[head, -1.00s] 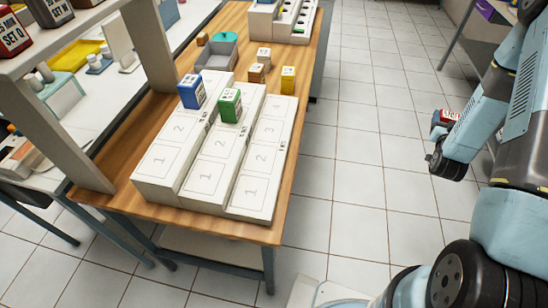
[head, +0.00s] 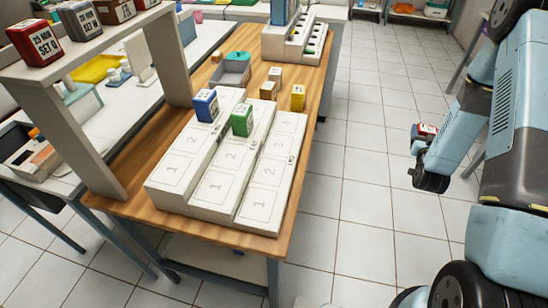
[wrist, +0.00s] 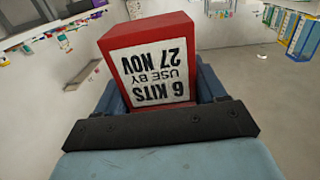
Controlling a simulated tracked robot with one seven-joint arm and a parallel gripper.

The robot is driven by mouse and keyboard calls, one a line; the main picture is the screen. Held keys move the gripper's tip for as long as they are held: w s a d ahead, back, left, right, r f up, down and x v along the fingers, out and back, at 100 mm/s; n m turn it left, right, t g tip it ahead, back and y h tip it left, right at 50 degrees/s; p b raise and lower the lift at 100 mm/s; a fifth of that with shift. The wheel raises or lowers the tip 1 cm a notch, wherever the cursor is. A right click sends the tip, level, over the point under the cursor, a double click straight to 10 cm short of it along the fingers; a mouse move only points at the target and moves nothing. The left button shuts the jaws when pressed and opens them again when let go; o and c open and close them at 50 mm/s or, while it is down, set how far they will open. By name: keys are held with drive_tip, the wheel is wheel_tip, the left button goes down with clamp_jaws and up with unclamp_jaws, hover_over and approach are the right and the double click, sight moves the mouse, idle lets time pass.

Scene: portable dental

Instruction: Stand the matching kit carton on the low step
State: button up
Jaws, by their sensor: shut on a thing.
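My gripper (head: 428,150) is at the right in the head view, out over the floor and well apart from the table. It is shut on a red carton (wrist: 150,62), whose white label reads "6 KITS USE BY 27 NOV", upside down in the wrist view. The stepped white stand (head: 215,180) is on the wooden table, with three steps marked with numbered squares; the lowest step (head: 262,203) is on the right. A blue carton (head: 206,105) stands on the high left step. A green carton (head: 242,119) stands on the middle step.
A yellow carton (head: 298,97) and small brown boxes (head: 268,90) stand behind the stand. A grey bin (head: 236,70) is further back. A shelf at left holds a red carton (head: 34,42) labelled "25 MAR SET Q". The low step looks clear.

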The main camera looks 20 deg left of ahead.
drive_tip(key=s+a+r+n+g+y, duration=0.3)
drive_tip(key=s+a+r+n+y, duration=0.25)
drive_tip(key=a, duration=0.55)
drive_tip(key=s+a+r+n+g+y, duration=0.35)
drive_tip(key=a+r+y, duration=0.4)
drive_tip(key=a, duration=0.25)
drive_tip(key=s+a+r+n+g+y, duration=0.2)
drive_tip(key=s+a+r+n+g, duration=0.25)
drive_tip(key=s+g, duration=0.4)
drive_tip(key=s+a+r+n+g+y, duration=0.3)
drive_tip(key=s+a+n+g, duration=0.25)
drive_tip(key=s, duration=0.65)
hover_over(279, 145)
drive_tip(key=shift+t, duration=0.35)
wheel_tip(279, 145, down, 10)
drive_tip(key=shift+s+d+f, duration=0.1)
drive_tip(key=shift+d, duration=0.05)
drive_tip(key=shift+f, duration=1.6)
drive_tip(key=shift+f, duration=0.1)
drive_tip(key=o, duration=1.1)
drive_tip(key=shift+c, duration=0.2)
